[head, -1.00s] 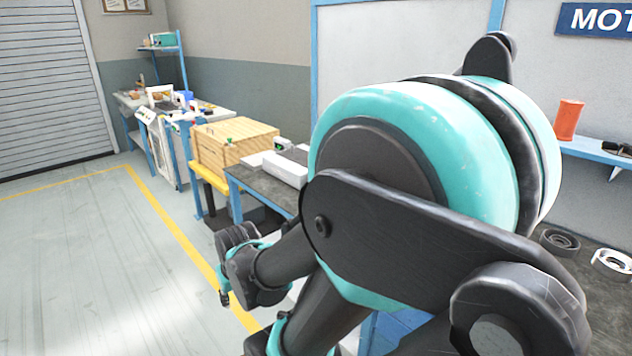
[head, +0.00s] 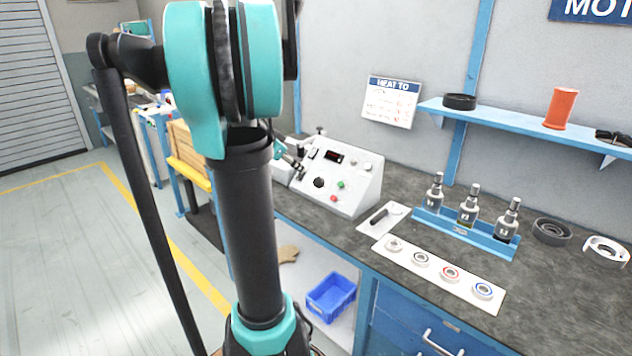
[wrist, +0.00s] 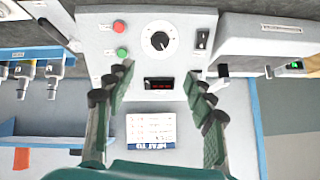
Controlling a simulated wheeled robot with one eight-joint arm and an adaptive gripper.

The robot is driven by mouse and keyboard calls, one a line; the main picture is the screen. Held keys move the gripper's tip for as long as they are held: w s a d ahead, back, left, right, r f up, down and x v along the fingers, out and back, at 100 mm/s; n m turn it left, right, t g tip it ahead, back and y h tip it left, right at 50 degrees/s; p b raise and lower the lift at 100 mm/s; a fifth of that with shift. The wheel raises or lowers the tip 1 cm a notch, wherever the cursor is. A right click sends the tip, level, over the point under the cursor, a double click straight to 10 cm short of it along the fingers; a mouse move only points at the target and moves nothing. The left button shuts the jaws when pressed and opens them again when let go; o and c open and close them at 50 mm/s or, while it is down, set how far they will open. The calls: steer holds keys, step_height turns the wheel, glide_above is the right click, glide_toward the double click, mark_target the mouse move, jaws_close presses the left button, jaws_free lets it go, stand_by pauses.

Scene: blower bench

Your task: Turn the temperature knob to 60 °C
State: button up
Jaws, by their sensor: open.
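The control box (head: 350,188) stands on the bench with a sloping white front. Its round black temperature knob (head: 318,182) sits low on the panel, left of a green button and a red button. In the wrist view the knob (wrist: 160,40) shows on a white dial with a pale pointer mark; the scale is too small to read. The display (wrist: 159,83) is lit red, its digits unreadable. My gripper (wrist: 158,78) is open and empty, its two fingers on either side of the display in the picture, apart from the knob. In the head view my arm partly hides it.
A rocker switch (wrist: 202,40) sits beside the knob. A "HEAT TO" notice (head: 391,101) hangs on the wall behind. A blue rack (head: 464,230) with several bottle-like tools and a white strip of rings (head: 430,268) lie to the right. A tool on a white plate (head: 383,217) lies nearer.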

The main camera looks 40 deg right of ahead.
mark_target(317, 181)
steer(key=x, duration=1.7)
steer(key=shift+c, duration=0.2)
steer(key=c, duration=1.1)
